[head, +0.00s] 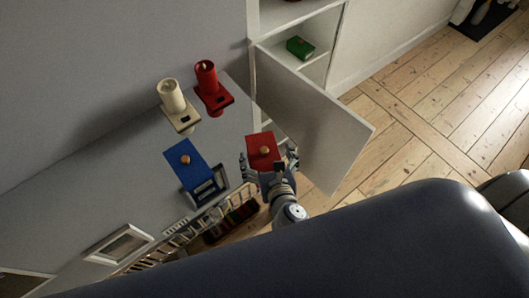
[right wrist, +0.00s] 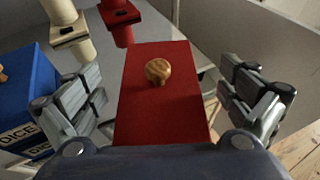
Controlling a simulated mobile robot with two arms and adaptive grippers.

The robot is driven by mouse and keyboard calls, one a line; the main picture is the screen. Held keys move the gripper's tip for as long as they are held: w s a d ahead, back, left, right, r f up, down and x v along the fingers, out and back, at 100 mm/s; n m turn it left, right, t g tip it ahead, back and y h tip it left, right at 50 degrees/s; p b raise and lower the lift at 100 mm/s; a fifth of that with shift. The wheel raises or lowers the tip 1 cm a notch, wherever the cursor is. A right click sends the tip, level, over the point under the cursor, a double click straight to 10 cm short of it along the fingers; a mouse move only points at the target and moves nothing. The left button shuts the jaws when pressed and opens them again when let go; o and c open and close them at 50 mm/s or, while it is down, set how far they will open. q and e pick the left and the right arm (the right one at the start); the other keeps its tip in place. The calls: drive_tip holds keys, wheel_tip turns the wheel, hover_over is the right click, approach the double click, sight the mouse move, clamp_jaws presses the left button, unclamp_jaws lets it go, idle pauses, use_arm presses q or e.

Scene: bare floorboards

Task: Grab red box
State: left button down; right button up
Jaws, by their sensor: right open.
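The red box (head: 262,150) has a wooden knob on its lid and sits near the right edge of the grey table top (head: 228,118). My right gripper (head: 269,165) is at the box, with its open fingers on either side of it. In the right wrist view the red box (right wrist: 160,95) lies between the two spread fingers of my right gripper (right wrist: 163,100). A gap shows between the box and the fingers on each side. The box's near end is hidden by the gripper's palm. My left gripper is not in view.
A blue box (head: 187,166) stands left of the red one, also in the right wrist view (right wrist: 28,95). An open cabinet door (head: 318,115) is close on the right; a green box (head: 300,47) is on a shelf.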

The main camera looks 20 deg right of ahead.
sight(266, 154)
drive_tip(key=x, duration=0.3)
drive_tip(key=shift+w+a, duration=0.1)
drive_tip(key=shift+w, duration=0.15)
drive_tip(key=shift+s, duration=0.1)
drive_tip(key=shift+c, duration=0.4)
drive_tip(key=c, duration=1)
drive_tip(key=shift+c, duration=0.2)
